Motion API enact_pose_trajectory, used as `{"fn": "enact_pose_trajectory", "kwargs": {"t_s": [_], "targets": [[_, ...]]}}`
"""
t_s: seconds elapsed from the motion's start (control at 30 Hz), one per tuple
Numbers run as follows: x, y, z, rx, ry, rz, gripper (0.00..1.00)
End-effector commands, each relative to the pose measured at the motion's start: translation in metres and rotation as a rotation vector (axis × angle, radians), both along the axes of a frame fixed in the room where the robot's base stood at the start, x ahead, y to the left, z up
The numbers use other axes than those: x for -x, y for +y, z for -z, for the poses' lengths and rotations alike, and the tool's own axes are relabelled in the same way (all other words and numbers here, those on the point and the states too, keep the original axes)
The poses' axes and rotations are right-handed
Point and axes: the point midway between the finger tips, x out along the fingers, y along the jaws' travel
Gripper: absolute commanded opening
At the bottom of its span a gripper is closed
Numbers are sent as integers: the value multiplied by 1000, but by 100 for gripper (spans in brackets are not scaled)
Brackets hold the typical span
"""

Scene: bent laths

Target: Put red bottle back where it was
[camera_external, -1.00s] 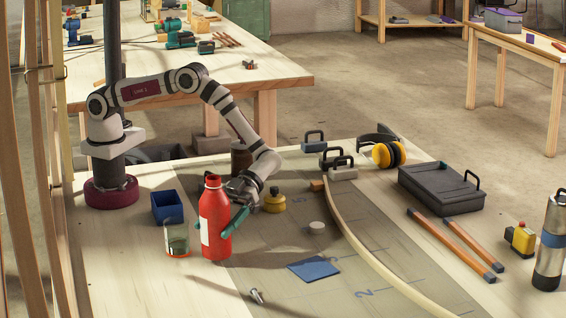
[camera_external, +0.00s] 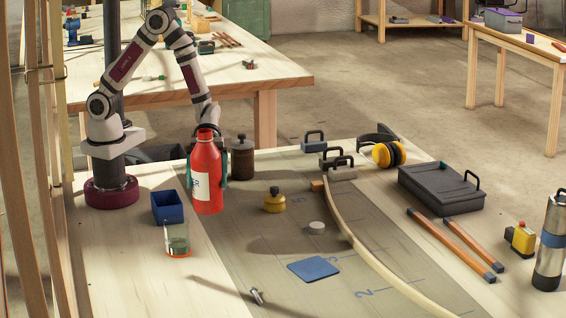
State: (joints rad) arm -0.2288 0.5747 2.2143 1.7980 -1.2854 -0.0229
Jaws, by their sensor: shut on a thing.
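The red bottle (camera_external: 206,170) has a white label with dark letters and is upright. My gripper (camera_external: 207,178) is shut on it, with a teal finger showing at its right side. The bottle is behind and to the right of the blue open box (camera_external: 167,207), and left of the dark brown jar (camera_external: 242,158). I cannot tell whether its base touches the table or hangs a little above it.
A glass with an orange base (camera_external: 178,240) stands in front of the blue box. A yellow oil can (camera_external: 274,201), a grey puck (camera_external: 316,228) and a blue cloth (camera_external: 314,269) lie on the grey board. A bent lath (camera_external: 350,240) curves along the right.

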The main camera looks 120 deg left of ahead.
Motion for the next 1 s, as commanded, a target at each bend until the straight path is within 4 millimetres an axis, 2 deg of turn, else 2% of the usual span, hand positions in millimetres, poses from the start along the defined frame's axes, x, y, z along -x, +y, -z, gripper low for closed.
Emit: {"fn": "enact_pose_trajectory", "kwargs": {"t_s": [0.3, 0.43, 0.53, 0.73, 1.0], "targets": [[-40, 59, 44, 2, 2, -2, 17], [-52, 77, 57, 2, 1, 1, 17], [-56, 83, 64, 2, 3, 3, 17], [-56, 83, 98, 3, 3, 4, 17], [-56, 83, 101, 2, 1, 4, 17]]}}
